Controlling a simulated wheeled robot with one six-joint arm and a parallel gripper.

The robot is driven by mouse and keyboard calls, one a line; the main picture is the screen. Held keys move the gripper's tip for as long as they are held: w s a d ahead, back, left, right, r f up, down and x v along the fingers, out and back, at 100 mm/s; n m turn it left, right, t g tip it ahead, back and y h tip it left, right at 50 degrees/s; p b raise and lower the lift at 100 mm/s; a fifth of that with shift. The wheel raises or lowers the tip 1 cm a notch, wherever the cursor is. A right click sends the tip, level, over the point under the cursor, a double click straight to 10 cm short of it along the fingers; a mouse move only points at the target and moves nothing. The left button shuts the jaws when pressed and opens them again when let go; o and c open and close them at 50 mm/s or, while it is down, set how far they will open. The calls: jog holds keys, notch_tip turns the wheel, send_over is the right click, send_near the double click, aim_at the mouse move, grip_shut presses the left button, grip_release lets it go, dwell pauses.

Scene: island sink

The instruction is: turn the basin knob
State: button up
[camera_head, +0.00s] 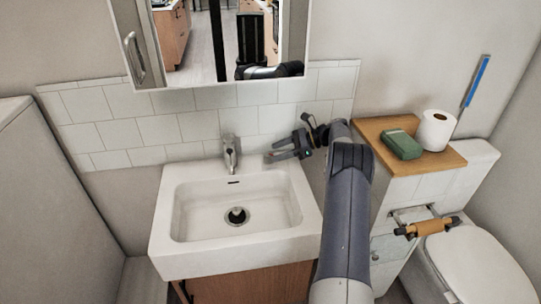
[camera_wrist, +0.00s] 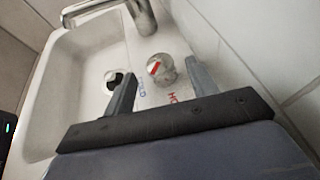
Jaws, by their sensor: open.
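The basin knob (camera_wrist: 160,68) is a small round metal knob with a red and white mark on top, on the sink's rim. Blue COLD and red HOT lettering is printed beside it. My gripper (camera_wrist: 160,74) is open in the wrist view, with one finger on each side of the knob in the picture; I cannot tell whether either touches it. In the head view my gripper (camera_head: 273,152) is at the sink's back right corner, right of the metal faucet (camera_head: 230,153). I cannot make out the knob in that view.
The white sink (camera_head: 190,207) has an empty basin with a dark drain (camera_head: 237,215). A tiled wall (camera_head: 200,125) and mirror (camera_head: 178,45) stand behind. On the right, a wooden shelf (camera_head: 375,128) holds a green box (camera_head: 401,144) and a paper roll (camera_head: 435,131), beside the toilet (camera_head: 475,262).

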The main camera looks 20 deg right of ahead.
aim_at(272, 154)
jog(key=v, duration=0.6)
jog(key=shift+s+d, duration=0.1)
jog(key=shift+d, duration=0.1)
jog(key=shift+a, duration=0.1)
jog(key=x, duration=1)
jog(key=shift+a+f+p, duration=0.1)
jog(key=shift+a+p, duration=0.15)
jog(key=shift+p, duration=0.05)
jog(key=shift+d, duration=0.1)
